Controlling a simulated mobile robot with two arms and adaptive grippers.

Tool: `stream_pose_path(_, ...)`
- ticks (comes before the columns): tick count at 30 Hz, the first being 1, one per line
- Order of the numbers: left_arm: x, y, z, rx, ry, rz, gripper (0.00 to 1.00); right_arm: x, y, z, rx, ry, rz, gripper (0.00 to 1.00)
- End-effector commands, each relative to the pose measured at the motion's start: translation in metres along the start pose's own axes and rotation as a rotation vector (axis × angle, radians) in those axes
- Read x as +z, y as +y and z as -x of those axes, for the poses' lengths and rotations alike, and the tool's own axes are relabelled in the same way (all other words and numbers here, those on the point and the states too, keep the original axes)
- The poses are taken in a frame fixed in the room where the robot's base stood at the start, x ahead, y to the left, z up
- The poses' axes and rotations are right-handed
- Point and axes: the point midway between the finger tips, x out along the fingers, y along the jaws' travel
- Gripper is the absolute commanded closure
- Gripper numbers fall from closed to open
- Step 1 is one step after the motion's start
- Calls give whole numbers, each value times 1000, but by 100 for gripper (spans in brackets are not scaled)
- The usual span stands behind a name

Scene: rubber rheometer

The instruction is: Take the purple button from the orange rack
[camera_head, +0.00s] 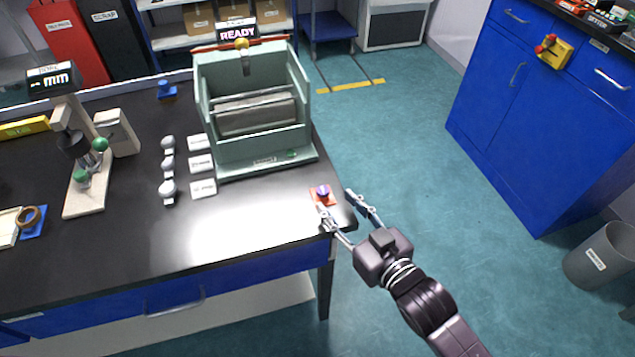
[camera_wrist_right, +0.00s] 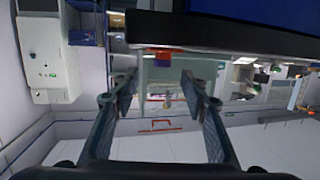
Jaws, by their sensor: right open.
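The purple button (camera_head: 323,190) sits on the small orange rack (camera_head: 331,202) near the right front corner of the dark bench. My right gripper (camera_head: 339,203) is open and empty at the bench's right edge, just to the front right of the rack. One fingertip is close to the rack's front side; I cannot tell whether it touches. In the wrist view, which is upside down, the orange rack (camera_wrist_right: 153,50) and the purple button (camera_wrist_right: 163,61) show between and beyond the two open fingers (camera_wrist_right: 158,92). My left gripper is not in view.
A pale green machine (camera_head: 262,160) with a READY display stands behind the rack on the bench (camera_head: 255,225). Several silvery round pieces (camera_head: 168,163) and white labels lie to the left. The floor right of the bench is clear up to the blue cabinet (camera_head: 535,130).

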Motion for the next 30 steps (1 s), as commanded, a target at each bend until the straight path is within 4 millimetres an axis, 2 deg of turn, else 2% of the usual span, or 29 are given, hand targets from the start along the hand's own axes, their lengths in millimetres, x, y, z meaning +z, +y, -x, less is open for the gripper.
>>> stream_pose_path(5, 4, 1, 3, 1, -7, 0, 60, -1, 0, -19, 0, 1, 0, 59)
stream_pose_path(12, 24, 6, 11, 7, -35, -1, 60, -1, -3, -45, 0, 1, 0, 59)
stream_pose_path(18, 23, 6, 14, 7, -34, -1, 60, 1, -3, -68, 0, 1, 1, 59)
stream_pose_path(27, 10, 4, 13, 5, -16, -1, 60, 2, -4, -73, -1, -1, 0, 59)
stream_pose_path(30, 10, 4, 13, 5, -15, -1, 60, 2, -4, -73, 0, -1, 0, 68)
